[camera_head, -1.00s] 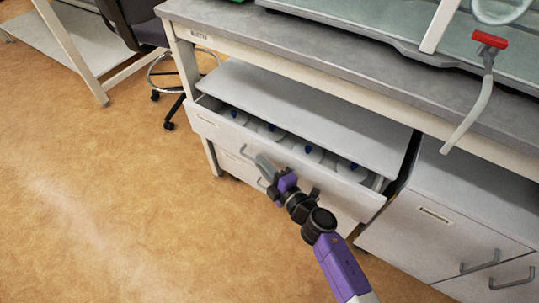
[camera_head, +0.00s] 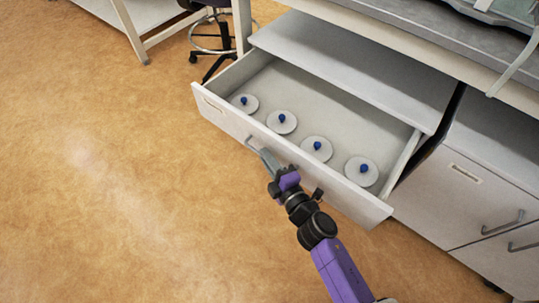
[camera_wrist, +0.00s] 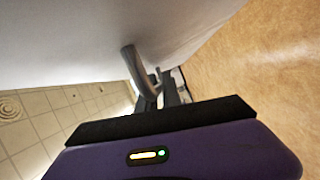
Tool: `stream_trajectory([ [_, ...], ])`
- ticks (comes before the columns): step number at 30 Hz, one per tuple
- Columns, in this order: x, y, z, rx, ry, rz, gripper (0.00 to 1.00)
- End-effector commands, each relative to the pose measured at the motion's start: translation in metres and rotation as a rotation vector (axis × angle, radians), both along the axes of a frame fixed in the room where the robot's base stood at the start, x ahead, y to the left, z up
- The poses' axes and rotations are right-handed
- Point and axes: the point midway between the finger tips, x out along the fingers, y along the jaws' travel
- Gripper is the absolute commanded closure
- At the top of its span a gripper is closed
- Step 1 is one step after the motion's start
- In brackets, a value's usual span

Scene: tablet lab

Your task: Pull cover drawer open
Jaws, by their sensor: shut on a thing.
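The cover drawer (camera_head: 232,120) is pulled well out from under the bench. Its inside shows several round white covers (camera_head: 282,122) with blue knobs, in a row near the drawer front. My gripper (camera_head: 266,160) is at the grey bar handle (camera_head: 252,146) on the drawer front and is shut on it. In the wrist view the curved handle (camera_wrist: 136,72) runs from the white drawer front (camera_wrist: 70,40) down to the dark fingers of my gripper (camera_wrist: 168,92). The exact finger contact is partly hidden.
A closed cabinet (camera_head: 470,200) with bar handles stands to the right of the drawer. The grey bench top (camera_head: 420,45) overhangs behind. A stool (camera_head: 210,45) stands at the back left. The tan floor (camera_head: 100,200) is clear on the left and in front.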

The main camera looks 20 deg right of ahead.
Motion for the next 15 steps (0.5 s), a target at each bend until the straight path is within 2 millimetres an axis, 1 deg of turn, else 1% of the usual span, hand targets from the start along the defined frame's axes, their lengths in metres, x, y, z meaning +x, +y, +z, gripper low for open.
stream_trajectory([
  [14,-0.0018,0.001,-0.0018,0.0,0.003,-0.001,1.0],
  [15,-0.0018,0.001,-0.0018,0.0,0.003,-0.001,0.85],
])
